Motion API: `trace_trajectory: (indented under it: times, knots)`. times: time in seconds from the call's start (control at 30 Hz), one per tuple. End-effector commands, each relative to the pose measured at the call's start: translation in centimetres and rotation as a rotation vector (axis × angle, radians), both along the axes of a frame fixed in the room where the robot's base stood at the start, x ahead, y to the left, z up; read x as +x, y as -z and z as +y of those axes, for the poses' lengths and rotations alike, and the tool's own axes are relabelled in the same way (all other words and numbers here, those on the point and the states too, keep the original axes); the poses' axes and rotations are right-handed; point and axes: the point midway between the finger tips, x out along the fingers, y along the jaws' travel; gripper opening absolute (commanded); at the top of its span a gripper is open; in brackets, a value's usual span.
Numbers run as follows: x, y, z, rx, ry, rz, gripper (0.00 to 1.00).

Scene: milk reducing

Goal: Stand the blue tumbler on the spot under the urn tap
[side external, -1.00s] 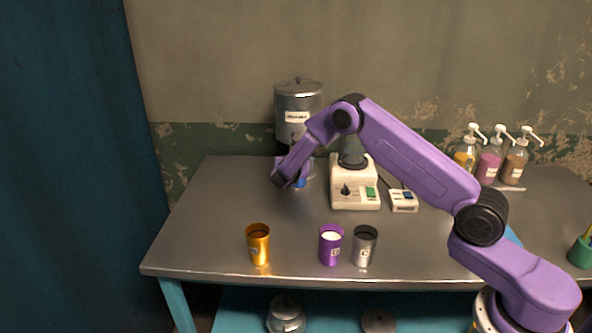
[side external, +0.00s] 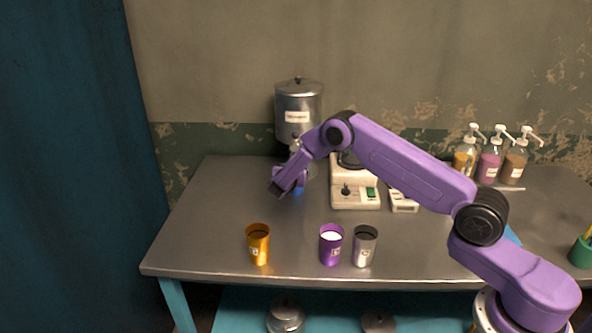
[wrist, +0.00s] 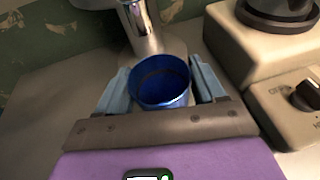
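The blue tumbler (wrist: 160,88) is upright between the two fingers of my gripper (wrist: 161,85) in the wrist view, with its open rim facing the camera. The fingers lie against its two sides, and its inside looks dark. In the side view my gripper (side external: 288,187) is in front of the urn (side external: 298,103), and only a small blue part of the tumbler (side external: 298,191) shows below it. The urn's tap and the spot under it are mostly hidden by my arm there. In the wrist view a shiny metal column and round base (wrist: 146,28) stand just beyond the tumbler.
A cream device with a knob (side external: 352,196) stands close right of my gripper. A gold cup (side external: 258,246), a purple cup with white contents (side external: 331,246) and a grey cup (side external: 364,247) stand near the front edge. Pump bottles (side external: 490,163) are at the back right. The table's left side is clear.

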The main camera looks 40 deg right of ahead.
Motion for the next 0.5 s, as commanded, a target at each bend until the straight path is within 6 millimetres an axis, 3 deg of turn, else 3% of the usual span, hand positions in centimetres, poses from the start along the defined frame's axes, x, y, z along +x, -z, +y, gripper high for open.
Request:
trace_trajectory:
  times: [0.03,0.07,0.5]
  knots:
    - [0.00,-0.01,0.00,0.000,0.000,0.000,0.86]
    - [-0.01,-0.01,-0.01,0.000,0.000,0.000,0.92]
    - [-0.35,-0.54,0.68,0.000,-0.003,0.001,0.92]
